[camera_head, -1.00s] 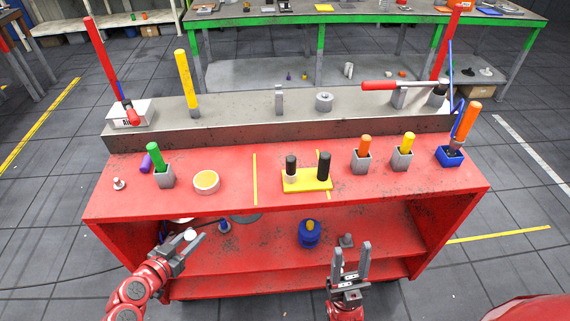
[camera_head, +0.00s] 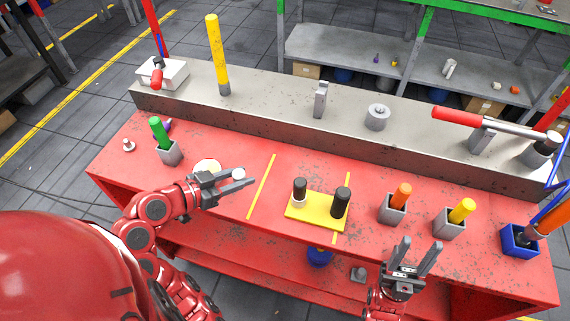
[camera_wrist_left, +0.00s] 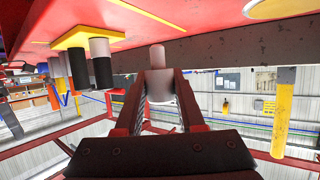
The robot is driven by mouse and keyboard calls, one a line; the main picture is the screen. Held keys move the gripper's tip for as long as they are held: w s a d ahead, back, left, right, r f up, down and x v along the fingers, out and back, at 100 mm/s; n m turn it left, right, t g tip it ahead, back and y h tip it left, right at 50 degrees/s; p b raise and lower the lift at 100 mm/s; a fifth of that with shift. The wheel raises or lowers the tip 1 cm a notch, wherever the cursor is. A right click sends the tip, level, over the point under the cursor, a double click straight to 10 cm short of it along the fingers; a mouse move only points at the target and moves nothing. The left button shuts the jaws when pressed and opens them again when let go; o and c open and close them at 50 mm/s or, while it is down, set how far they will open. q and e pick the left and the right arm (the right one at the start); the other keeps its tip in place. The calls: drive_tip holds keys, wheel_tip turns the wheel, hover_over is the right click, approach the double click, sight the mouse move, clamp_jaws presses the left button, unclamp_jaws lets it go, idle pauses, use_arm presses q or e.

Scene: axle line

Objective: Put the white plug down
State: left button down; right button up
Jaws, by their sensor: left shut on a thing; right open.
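The white plug (camera_head: 239,173) is between the fingertips of my left gripper (camera_head: 236,179). The left gripper is shut on it and holds it over the left half of the red table top (camera_head: 120,168), left of a yellow line. In the left wrist view, the plug (camera_wrist_left: 159,75) shows pale and rounded between the two fingers, apart from the red surface, which appears at the top of that picture. My right gripper (camera_head: 421,246) is open and empty at the table's front edge, below the grey holders.
A round pale disc (camera_head: 206,165) lies behind the left gripper, partly hidden. A green peg's holder (camera_head: 169,153) and a small pale knob (camera_head: 128,146) are further left. A yellow plate (camera_head: 316,222) with two dark cylinders stands right. Red surface is bare around the yellow line.

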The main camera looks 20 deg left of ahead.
use_arm(q)
drive_tip(key=x, duration=0.1)
drive_tip(key=b+x, duration=0.1)
drive_tip(key=x, duration=0.1)
drive_tip(key=shift+w+d+r, duration=0.2)
drive_tip(key=shift+w, duration=0.15)
drive_tip(key=w+d, duration=0.1)
drive_tip(key=w, duration=0.1)
drive_tip(key=w+d+p, duration=0.2)
drive_tip(key=w, duration=0.1)
drive_tip(key=shift+w, duration=0.35)
drive_tip(key=shift+w+d+f, duration=0.15)
drive_tip(key=shift+w+d, duration=0.1)
drive_tip(key=shift+w, duration=0.25)
drive_tip(key=shift+w+d+f, duration=0.1)
drive_tip(key=shift+w+f, duration=0.1)
drive_tip(key=shift+f, duration=0.7)
drive_tip(key=shift+w+f, duration=0.15)
drive_tip(key=shift+f, duration=0.8)
drive_tip(key=shift+f, duration=0.2)
drive_tip(key=c, duration=0.5)
unclamp_jaws()
